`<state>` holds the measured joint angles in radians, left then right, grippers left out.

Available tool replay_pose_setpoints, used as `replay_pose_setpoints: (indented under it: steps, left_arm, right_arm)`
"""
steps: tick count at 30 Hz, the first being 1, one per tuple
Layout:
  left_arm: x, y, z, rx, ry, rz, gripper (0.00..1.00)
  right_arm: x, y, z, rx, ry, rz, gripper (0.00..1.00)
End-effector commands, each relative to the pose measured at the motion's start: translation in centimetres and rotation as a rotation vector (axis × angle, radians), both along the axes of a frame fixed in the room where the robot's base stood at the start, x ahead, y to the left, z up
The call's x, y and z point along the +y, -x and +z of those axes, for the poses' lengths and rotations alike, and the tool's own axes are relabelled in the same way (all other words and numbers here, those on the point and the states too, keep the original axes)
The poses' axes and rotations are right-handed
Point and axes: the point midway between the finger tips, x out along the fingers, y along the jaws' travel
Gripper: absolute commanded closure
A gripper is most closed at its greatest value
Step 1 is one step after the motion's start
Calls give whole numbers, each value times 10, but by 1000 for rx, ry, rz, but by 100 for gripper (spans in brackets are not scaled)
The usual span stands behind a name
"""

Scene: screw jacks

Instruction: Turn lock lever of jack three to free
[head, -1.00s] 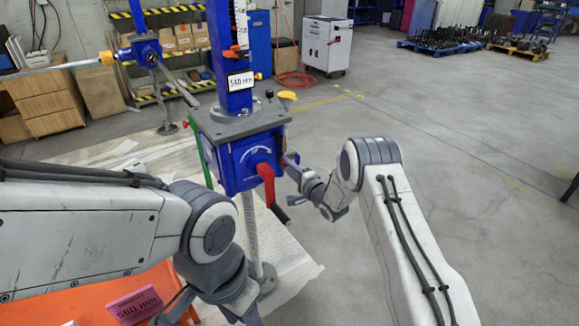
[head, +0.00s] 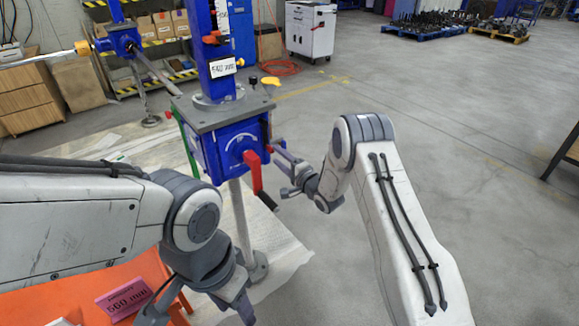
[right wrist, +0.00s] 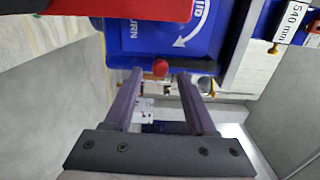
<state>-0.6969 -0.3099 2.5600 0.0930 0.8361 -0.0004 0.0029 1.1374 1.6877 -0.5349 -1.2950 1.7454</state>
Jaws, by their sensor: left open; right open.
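A blue jack (head: 234,140) with a grey top plate stands ahead of me. A red crank arm (head: 253,172) with a dark handle is on its front face, beside a white curved arrow. A small red knob (right wrist: 160,68), perhaps the lock lever's end, shows in the right wrist view; I see no number naming the jack. My right gripper (head: 273,150) is open at the jack's right side. In the right wrist view its fingers (right wrist: 157,82) stand either side of the knob, with a gap; contact is unclear. My left gripper (head: 200,311) is open and empty, low in front of the jack.
Another blue jack (head: 118,40) stands behind left.

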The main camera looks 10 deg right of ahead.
Motion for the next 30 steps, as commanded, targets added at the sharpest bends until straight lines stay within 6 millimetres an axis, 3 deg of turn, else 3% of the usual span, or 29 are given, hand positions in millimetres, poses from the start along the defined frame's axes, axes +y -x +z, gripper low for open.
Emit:
replay_pose_setpoints:
  steps: [6, 12, 30]
  left_arm:
    - [0, 0, -7, 0, 0, 0, 50]
    - [0, 0, -9, 0, 0, 0, 50]
    - [0, 0, -8, 0, 0, 0, 50]
  right_arm:
    - [-22, 38, -2, 3, -2, -3, 44]
    - [-34, 60, -1, 3, -1, -2, 44]
    - [-32, 63, 3, 4, 26, 1, 44]
